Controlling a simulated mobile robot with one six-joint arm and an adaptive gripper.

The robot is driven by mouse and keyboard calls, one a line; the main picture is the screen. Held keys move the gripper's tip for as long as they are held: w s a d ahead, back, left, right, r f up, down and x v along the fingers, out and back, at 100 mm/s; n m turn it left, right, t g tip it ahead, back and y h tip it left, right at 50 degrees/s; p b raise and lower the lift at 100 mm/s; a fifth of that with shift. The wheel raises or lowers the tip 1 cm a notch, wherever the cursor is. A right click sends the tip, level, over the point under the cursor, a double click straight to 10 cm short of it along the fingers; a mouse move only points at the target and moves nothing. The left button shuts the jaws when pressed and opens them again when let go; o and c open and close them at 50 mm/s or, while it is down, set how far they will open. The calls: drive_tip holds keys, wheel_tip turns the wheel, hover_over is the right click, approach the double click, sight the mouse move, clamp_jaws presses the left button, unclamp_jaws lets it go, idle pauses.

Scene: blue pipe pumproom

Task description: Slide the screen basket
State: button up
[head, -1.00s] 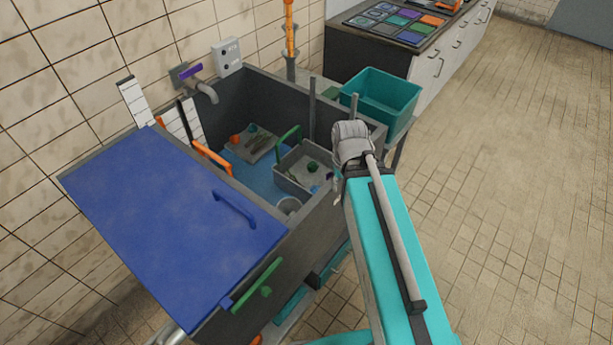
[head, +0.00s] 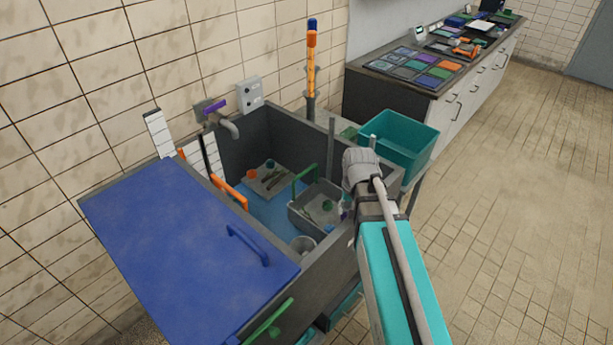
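The screen basket, taken to be the grey open box (head: 300,217) with a green handle (head: 308,178), sits in the dark grey sink tank (head: 325,262), toward its right wall. A few small pieces, one green, lie in it. Its right end is partly hidden by my arm and the tank wall. My arm's grey wrist joint stands over the tank's right wall, just right of the basket. My gripper fingers cannot be made out, so I cannot see whether they touch the basket.
A blue lid (head: 185,255) covers the tank's near left part. An orange handle (head: 230,192) and a tap (head: 230,127) stand along the left. A teal bin (head: 400,140) stands behind; the right floor is clear.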

sight(305, 172)
drive_tip(key=w+a+m, duration=0.3)
drive_tip(key=w+a, duration=0.2)
drive_tip(key=w, duration=1)
drive_tip(key=w+a+m+t+y, duration=0.1)
drive_tip(key=w+a+m, duration=0.3)
drive_tip(key=w, duration=1.1)
drive_tip(key=shift+a+r, duration=0.25)
drive_tip(key=shift+a, duration=0.15)
drive_tip(key=shift+f, duration=0.1)
drive_tip(key=f+b, duration=0.4)
drive_tip(key=w+a+f+b, duration=0.1)
drive_tip(key=f+b, duration=0.4)
drive_tip(key=w+a+f+b, duration=0.1)
drive_tip(key=f+b, duration=0.3)
drive_tip(key=shift+f, duration=0.15)
drive_tip(key=shift+c, duration=0.2)
clamp_jaws()
